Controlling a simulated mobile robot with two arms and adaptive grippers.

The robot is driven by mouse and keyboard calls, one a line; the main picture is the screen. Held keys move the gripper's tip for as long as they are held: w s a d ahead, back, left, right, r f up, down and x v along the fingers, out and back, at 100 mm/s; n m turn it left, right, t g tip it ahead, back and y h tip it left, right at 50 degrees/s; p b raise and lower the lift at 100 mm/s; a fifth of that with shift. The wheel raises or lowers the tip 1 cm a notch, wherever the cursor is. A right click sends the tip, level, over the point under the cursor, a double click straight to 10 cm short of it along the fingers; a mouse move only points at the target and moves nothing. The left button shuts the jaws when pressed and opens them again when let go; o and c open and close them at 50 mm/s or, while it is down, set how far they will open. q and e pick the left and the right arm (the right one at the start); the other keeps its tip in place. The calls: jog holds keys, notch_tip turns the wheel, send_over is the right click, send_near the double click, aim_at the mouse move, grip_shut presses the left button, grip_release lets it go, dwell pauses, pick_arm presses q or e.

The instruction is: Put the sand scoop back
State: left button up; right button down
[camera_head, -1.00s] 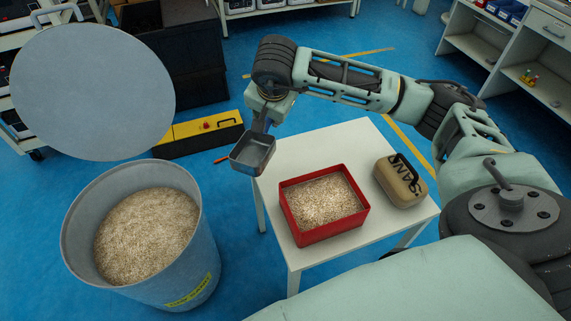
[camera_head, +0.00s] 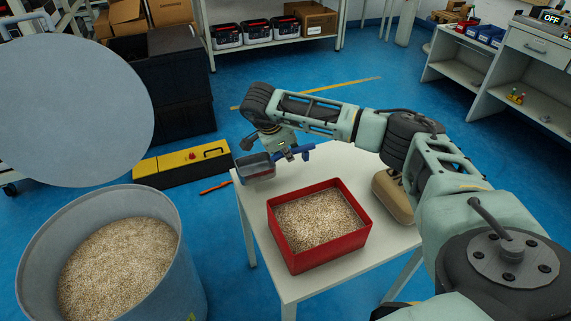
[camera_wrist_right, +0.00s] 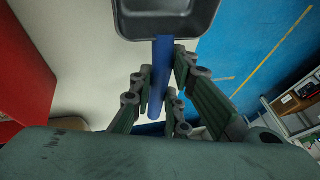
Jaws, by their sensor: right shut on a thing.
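The sand scoop (camera_head: 256,167) is a small grey pan with a blue handle (camera_head: 308,149). My right gripper (camera_head: 284,147) is shut on the handle, above the far left corner of the white table. In the right wrist view, the pan (camera_wrist_right: 168,20) is at the top and the handle (camera_wrist_right: 160,85) runs between the fingers. The pan's inside is mostly hidden in the head view. A red box (camera_head: 318,252) full of sand stands on the table, apart from the scoop. A grey drum (camera_head: 185,265) of sand stands at the lower left. My left gripper is out of view.
The drum's round grey lid (camera_head: 75,110) stands raised behind it. A tan sand container (camera_head: 393,196) is on the table (camera_head: 290,286), partly hidden by my arm. A yellow and black case (camera_head: 180,165) is on the floor. The table's far left part is clear.

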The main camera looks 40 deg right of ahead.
aim_at(284, 156)
notch_tip(284, 156, down, 3)
jog(key=shift+a+f, duration=0.1)
jog(key=shift+f, duration=0.3)
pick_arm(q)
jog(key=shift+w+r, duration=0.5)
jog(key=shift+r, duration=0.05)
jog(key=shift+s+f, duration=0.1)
pick_arm(e)
jog(key=c, duration=1.7)
grip_release()
